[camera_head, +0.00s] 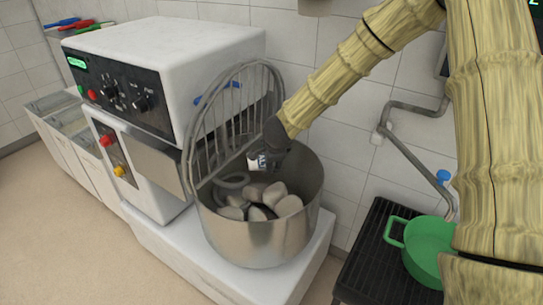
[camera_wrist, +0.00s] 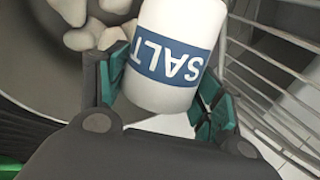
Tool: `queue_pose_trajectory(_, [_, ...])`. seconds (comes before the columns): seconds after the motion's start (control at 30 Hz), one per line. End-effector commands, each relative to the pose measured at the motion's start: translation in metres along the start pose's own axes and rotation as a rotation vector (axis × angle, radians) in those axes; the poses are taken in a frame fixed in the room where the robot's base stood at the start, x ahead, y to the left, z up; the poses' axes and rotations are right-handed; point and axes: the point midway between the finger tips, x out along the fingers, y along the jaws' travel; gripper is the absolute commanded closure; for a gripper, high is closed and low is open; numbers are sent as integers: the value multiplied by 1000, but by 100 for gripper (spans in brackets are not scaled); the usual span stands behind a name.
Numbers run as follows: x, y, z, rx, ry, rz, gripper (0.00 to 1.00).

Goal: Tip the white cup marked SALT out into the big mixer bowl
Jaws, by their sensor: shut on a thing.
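The white cup (camera_wrist: 166,92) has a blue band that reads SALT, upside down in the wrist view. My gripper (camera_wrist: 160,92) is shut on it, with a green-padded finger on each side. In the head view the cup (camera_head: 256,161) is small and partly hidden by my gripper (camera_head: 270,158), over the big mixer bowl (camera_head: 262,243). The cup looks tilted there; its opening and contents cannot be seen. The steel bowl holds several pale lumps (camera_head: 288,205) around the mixer's hook (camera_head: 232,181).
The raised wire guard (camera_head: 196,126) stands at the bowl's left and back, close to my gripper; its bars (camera_wrist: 275,72) show in the wrist view. The mixer body (camera_head: 178,59) is at left. A green pot (camera_head: 428,242) sits on a black rack (camera_head: 362,262) at right.

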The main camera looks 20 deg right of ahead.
Motion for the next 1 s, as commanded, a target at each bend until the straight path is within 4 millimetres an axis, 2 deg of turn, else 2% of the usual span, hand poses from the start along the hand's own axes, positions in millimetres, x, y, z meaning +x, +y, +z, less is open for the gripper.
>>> queue_pose_trajectory(1.0, [-5, -4, 17, -287, 417, 15, 58])
